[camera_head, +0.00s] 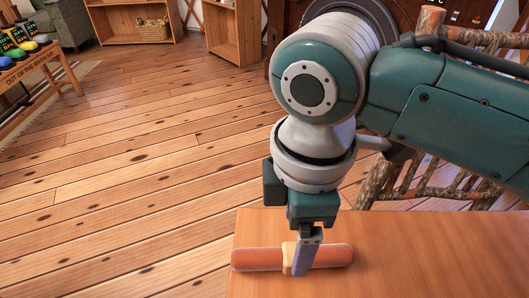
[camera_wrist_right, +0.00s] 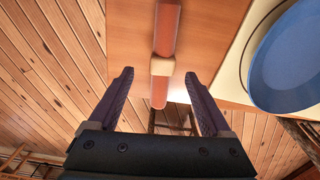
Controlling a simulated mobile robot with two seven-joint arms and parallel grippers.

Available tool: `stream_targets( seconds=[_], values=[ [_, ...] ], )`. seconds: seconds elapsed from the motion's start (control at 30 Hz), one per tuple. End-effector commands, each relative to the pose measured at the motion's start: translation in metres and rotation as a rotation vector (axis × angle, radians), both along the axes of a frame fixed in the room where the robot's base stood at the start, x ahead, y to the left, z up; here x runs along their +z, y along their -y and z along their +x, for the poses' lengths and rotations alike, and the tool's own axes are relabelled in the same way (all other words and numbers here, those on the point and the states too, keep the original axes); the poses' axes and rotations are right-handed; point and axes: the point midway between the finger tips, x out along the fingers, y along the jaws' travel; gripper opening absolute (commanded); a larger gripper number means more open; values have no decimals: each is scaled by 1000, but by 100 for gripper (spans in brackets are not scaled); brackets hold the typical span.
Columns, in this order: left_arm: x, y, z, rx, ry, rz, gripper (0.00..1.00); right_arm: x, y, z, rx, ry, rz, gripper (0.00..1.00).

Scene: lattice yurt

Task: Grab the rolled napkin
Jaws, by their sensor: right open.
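The rolled napkin (camera_head: 328,256) is an orange-red roll with a pale tan band around its middle. It lies flat along the near-left part of the wooden table (camera_head: 430,250). My right gripper (camera_head: 304,250) points down over the napkin's middle, and one finger covers part of the band. In the right wrist view my gripper (camera_wrist_right: 158,75) is open, with a finger on either side of the napkin (camera_wrist_right: 166,28) and its band level with the fingertips. A gap shows on both sides. My left gripper is not in view.
In the right wrist view a blue plate (camera_wrist_right: 290,65) lies on a pale mat at the right. A rustic log chair (camera_head: 440,185) stands behind the table. Shelves (camera_head: 140,20) stand at the far back. The plank floor (camera_head: 130,170) left of the table is clear.

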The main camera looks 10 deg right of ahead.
Motion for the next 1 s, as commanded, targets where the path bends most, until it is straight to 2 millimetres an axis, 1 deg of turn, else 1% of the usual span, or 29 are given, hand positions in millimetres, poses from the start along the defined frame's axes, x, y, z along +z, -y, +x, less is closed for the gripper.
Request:
stream_targets(
  seconds=[0.33,0.43,0.67,1.0],
  values=[
    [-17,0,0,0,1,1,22,-49,1,-4,-1,0,0,82],
    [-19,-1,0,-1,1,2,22,-55,1,-4,0,1,0,82],
    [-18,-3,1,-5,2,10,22,-54,0,-4,0,2,1,81],
    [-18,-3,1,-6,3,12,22,-54,0,-4,0,2,1,43]
  ],
)
